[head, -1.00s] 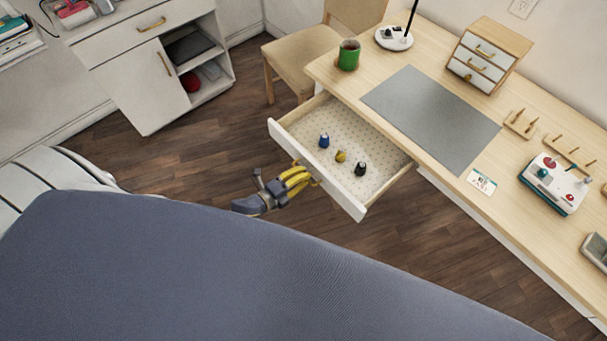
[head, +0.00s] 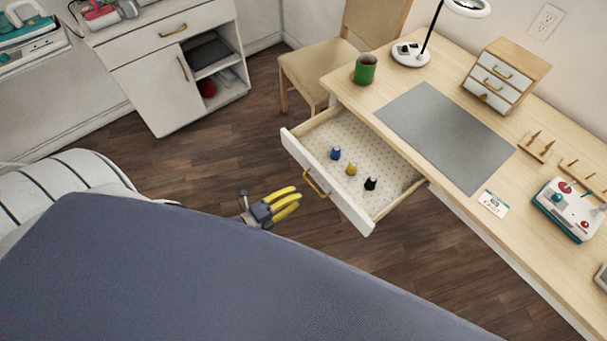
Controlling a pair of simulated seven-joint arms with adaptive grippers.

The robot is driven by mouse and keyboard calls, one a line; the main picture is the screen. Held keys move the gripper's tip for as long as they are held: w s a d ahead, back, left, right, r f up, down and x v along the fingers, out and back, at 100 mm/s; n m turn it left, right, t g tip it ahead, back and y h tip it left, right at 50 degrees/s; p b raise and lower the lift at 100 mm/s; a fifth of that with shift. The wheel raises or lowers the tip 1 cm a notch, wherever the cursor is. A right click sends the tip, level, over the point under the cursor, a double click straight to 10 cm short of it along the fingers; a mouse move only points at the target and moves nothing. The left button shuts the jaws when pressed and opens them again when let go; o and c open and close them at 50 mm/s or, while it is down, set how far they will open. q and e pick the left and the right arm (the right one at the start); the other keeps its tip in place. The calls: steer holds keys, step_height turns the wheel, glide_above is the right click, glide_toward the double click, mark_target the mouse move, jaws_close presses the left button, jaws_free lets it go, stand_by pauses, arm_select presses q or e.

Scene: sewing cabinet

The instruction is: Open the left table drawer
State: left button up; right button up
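The left table drawer (head: 336,192) is pulled well out from under the light wood table (head: 350,88). Its white front (head: 345,203) carries a brass handle (head: 314,185). Inside, on a dotted lining, stand a blue spool (head: 335,153), a yellow spool (head: 351,169) and a black spool (head: 371,183). My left gripper (head: 297,198), with yellow fingers, is in front of the drawer, to the left of and below the handle. Its fingers look apart and empty, with a gap to the handle. My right gripper does not show.
A green mug (head: 365,69), a lamp (head: 410,54), a grey mat (head: 446,135), a small drawer box (head: 505,76) and a sewing machine (head: 568,209) stand on the table. A chair (head: 320,68) is behind the drawer. A blue-grey surface (head: 200,275) fills the foreground. Floor shows around the gripper.

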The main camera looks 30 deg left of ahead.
arm_select(q)
steer(key=shift+v, duration=1.75)
steer(key=s+a+f+n+g+y, duration=0.2)
steer(key=s+a+f+n, duration=0.15)
steer(key=f, duration=0.55)
steer(key=s+a+f+n+g+y, duration=0.25)
steer(key=s+f+n, duration=0.25)
steer(key=f, duration=0.3)
steer(key=s+a+f+n+g+y, duration=0.1)
steer(key=s+a+f+n, duration=0.3)
steer(key=f, duration=0.5)
steer(key=s+f+n+g+y, duration=0.2)
steer(key=s+f+n+g, duration=0.3)
steer(key=s+f, duration=0.9)
steer(key=s+d+f+n+g, duration=0.2)
steer(key=s+d+f+g, duration=0.1)
steer(key=s+d, duration=0.3)
steer(key=shift+w+d+f+t+h, duration=0.1)
steer(key=shift+w+d+t+h, duration=0.15)
steer(key=shift+w+d, duration=0.25)
steer(key=shift+w+d+f+t+h, duration=0.1)
steer(key=shift+w+d+h, duration=0.15)
steer(key=shift+d, duration=0.35)
